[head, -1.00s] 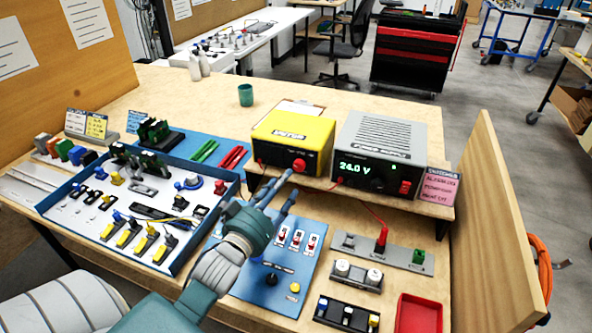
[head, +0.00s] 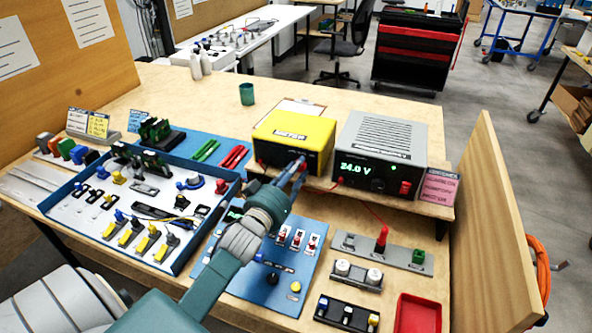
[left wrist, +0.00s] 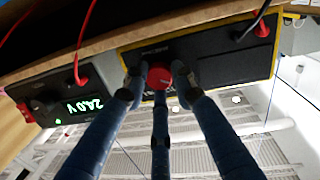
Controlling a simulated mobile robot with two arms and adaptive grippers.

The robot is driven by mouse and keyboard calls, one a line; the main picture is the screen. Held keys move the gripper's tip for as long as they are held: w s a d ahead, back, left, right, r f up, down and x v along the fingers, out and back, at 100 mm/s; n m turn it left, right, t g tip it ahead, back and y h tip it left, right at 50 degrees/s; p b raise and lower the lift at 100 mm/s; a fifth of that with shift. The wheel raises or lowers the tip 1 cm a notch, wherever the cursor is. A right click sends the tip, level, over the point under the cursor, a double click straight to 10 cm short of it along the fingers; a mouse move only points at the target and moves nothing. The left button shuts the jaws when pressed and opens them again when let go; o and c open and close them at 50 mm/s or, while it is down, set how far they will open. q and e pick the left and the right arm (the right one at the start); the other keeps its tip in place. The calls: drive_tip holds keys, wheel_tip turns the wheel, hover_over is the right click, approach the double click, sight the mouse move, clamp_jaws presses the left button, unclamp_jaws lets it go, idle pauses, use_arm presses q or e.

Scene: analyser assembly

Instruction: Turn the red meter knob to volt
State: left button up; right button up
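The yellow meter (head: 300,130) stands on the raised shelf, left of the grey power supply. Its red knob (left wrist: 160,75) shows on the dark front panel in the left wrist view. In the head view my fingers hide the knob. My left gripper (head: 297,168) reaches up to the meter's front. In the left wrist view its fingertips (left wrist: 157,82) stand spread around the knob, one on each side and one in front of it. The side fingers look very close to the knob, with no clear grip on it. The knob's pointer and scale cannot be read. My right gripper is not in view.
The grey power supply (head: 380,145) reads 24.0 V beside the meter. Red leads run from both units. A blue panel (head: 250,285) with switches lies below my left arm. A blue-rimmed tray (head: 180,268) of parts is on the left, a red bin (head: 418,318) at front right.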

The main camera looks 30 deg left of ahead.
use_arm(q)
clamp_jaws()
drive_tip(key=shift+r, duration=0.1)
drive_tip(key=shift+d+r+m+g+p, duration=0.1)
drive_tip(key=shift+m+g+p, duration=0.1)
drive_tip(key=shift+m+p, duration=2)
drive_tip(key=shift+r+m+g+p, duration=0.15)
drive_tip(key=shift+m+p, duration=0.95)
drive_tip(key=shift+m, duration=2.2)
drive_tip(key=shift+f+g+y, duration=0.1)
drive_tip(key=shift+g+y, duration=0.15)
drive_tip(key=shift+y, duration=0.05)
